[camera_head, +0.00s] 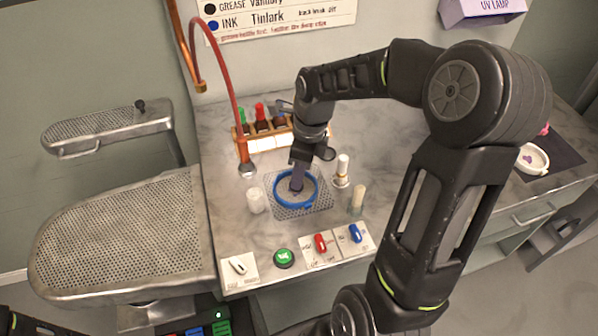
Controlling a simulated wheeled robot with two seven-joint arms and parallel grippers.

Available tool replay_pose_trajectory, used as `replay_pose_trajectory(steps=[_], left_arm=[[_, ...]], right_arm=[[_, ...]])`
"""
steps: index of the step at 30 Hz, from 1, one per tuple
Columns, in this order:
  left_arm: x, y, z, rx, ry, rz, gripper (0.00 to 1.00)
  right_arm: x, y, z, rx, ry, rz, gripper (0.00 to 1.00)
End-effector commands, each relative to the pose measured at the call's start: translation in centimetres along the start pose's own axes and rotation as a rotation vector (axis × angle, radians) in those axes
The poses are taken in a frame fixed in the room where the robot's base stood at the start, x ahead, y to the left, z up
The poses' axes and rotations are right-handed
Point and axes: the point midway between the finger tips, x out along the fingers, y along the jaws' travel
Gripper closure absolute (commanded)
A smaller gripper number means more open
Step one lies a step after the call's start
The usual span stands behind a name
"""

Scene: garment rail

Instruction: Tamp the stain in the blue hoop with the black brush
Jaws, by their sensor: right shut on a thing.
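The blue hoop (279,202) lies on a perforated metal plate (322,205) set in the marble counter, with pale cloth inside it. My right gripper (298,166) reaches down over the hoop from above and is shut on the black brush (297,182). The brush looks dark and upright, its lower end inside the ring near the middle. I cannot tell whether it touches the cloth. The stain is not clear; the brush and gripper cover part of the hoop's inside. My left gripper is out of view.
A rack of capped bottles (262,124) stands behind the hoop. A white jar (255,200), a white bottle (342,170) and a small vial (357,198) stand close around it. Switches (320,244) and a green button (284,258) line the front. A red hose (228,80) arches at left.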

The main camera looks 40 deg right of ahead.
Motion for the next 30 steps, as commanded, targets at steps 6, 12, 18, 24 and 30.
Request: replay_pose_trajectory(steps=[6,12,18,24,30], left_arm=[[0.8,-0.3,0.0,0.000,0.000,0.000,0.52],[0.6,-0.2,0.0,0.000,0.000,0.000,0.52],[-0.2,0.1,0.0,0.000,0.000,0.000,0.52],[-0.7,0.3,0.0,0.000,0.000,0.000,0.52],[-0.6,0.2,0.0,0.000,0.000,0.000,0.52]], right_arm=[[1.1,-0.1,-0.1,-0.001,0.000,0.000,1.00],[0.9,-0.1,-0.1,0.000,0.000,0.000,1.00],[-0.2,0.0,0.0,0.000,0.000,0.000,1.00],[-1.0,0.1,0.1,0.000,0.000,0.001,1.00],[-0.9,0.1,0.1,0.000,0.000,0.000,1.00]])
